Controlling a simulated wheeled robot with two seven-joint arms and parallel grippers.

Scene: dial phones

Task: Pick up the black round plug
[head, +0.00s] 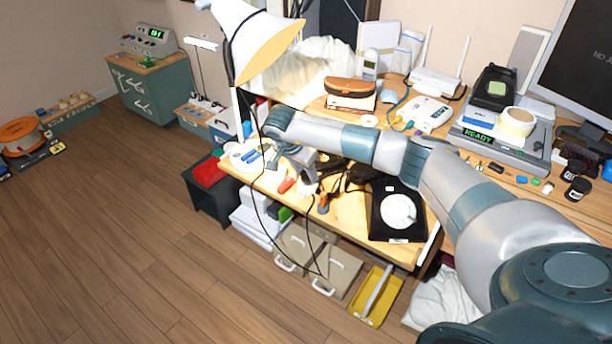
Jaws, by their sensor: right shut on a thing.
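My right arm reaches across the desk from the right. Its gripper (303,178) points down over the lower wooden desk top, at the left end of a tangle of black cables (343,182). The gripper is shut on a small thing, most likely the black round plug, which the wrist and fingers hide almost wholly. I cannot tell whether it touches the desk. A black dial phone (381,224) with a white round dial lies to the right of the cables. My left gripper is not in view.
A lamp (255,45) with a hanging cord stands close left of the gripper. A red-handled tool (287,186) and small tools lie beside it. The READY device (500,138) and a monitor (585,55) fill the right.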

